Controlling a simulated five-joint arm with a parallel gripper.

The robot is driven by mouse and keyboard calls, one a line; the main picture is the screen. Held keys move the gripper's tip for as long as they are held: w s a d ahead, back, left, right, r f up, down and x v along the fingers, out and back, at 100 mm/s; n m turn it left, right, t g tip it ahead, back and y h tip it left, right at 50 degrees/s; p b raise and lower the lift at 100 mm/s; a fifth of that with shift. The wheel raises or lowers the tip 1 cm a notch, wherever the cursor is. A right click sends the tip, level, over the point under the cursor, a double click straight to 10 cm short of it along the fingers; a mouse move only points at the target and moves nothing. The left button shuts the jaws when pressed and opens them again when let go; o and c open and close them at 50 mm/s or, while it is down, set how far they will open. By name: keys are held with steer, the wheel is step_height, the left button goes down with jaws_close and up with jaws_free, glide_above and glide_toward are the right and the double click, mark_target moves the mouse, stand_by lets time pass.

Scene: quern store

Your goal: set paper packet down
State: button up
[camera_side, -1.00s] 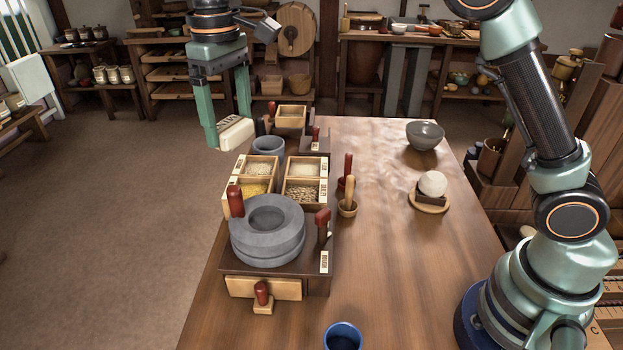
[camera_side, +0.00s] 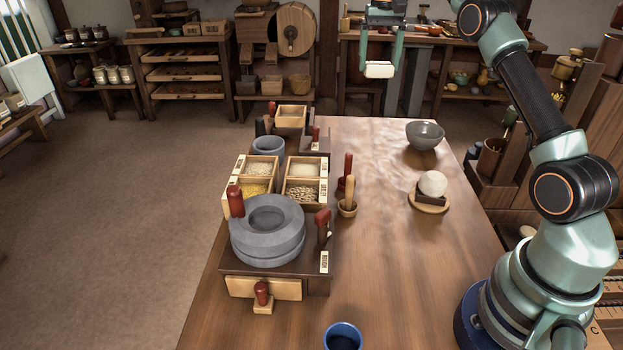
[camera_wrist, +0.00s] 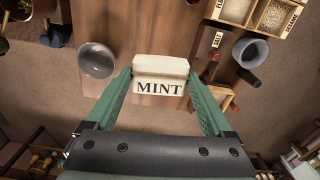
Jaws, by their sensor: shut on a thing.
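The paper packet (camera_wrist: 160,76) is pale cream with a label reading MINT in the wrist view. My gripper (camera_wrist: 159,92) is shut on it, one green finger on each side. In the side view the packet (camera_side: 379,69) hangs between the fingers of my gripper (camera_side: 379,72), high up and toward the far end of the wooden table (camera_side: 400,270). In the wrist view the packet appears over the table's end, with floor showing below it. The packet looks level and touches nothing but the fingers.
A grey bowl (camera_side: 425,135) stands at the table's far right. A white ball on a round board (camera_side: 430,205) sits nearer. The stone quern (camera_side: 268,245) and a divided grain box (camera_side: 303,192) fill the left side. The table's middle is largely clear.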

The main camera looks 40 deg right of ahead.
steer(key=s+d+m, duration=0.1)
steer(key=s+d, duration=0.1)
steer(key=d, duration=0.2)
steer(key=f, duration=2.5)
steer(key=shift+w, duration=0.2)
steer(key=shift+f, duration=0.2)
steer(key=o, duration=1.1)
